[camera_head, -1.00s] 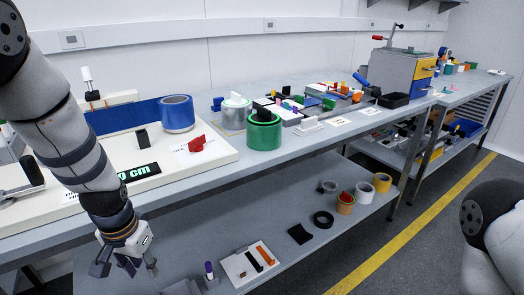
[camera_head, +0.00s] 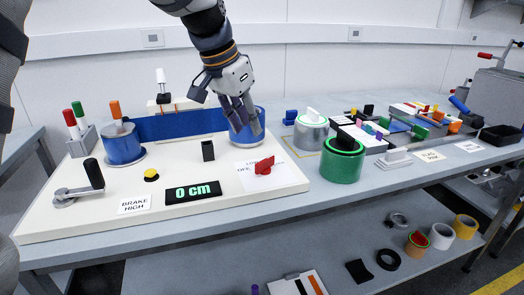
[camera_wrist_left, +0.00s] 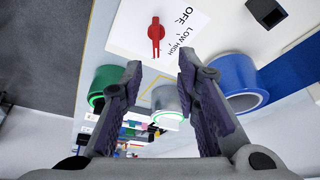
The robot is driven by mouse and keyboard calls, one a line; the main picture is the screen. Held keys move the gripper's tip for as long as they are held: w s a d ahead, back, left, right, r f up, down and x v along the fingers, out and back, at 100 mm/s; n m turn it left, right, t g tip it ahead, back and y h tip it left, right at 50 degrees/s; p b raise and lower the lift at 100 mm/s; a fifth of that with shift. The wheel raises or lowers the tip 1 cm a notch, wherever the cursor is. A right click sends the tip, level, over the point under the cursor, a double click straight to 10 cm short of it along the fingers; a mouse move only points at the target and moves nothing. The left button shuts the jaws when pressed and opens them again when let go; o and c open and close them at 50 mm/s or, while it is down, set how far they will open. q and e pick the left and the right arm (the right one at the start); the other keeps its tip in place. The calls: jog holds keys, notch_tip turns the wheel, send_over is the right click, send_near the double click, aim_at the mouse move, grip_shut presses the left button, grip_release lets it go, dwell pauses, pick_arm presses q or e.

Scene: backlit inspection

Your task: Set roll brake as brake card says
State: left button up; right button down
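The brake card (camera_head: 134,204) reads BRAKE HIGH and lies at the white board's front left. The red brake knob (camera_head: 264,166) sits on a white dial plate at the board's right. In the left wrist view the red knob (camera_wrist_left: 155,36) stands beside the labels OFF, LOW and HIGH; I cannot tell which one it points to. My left gripper (camera_head: 238,116) hangs above the back of the board, in front of a blue roll (camera_head: 253,132) and apart from the knob. Its fingers (camera_wrist_left: 159,72) are open and empty. My right gripper is out of view.
A display (camera_head: 193,192) reads 0 cm. A crank with a black handle (camera_head: 94,174), a yellow button (camera_head: 151,175) and a black block (camera_head: 208,150) stand on the board. A green roll (camera_head: 342,165) stands right of it.

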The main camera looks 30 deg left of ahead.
aim_at(262, 161)
pick_arm(q)
jog(key=x, duration=1.1)
jog(key=shift+s+d+f, duration=0.15)
jog(key=shift+d+f, duration=0.15)
jog(key=shift+d, duration=0.1)
grip_shut()
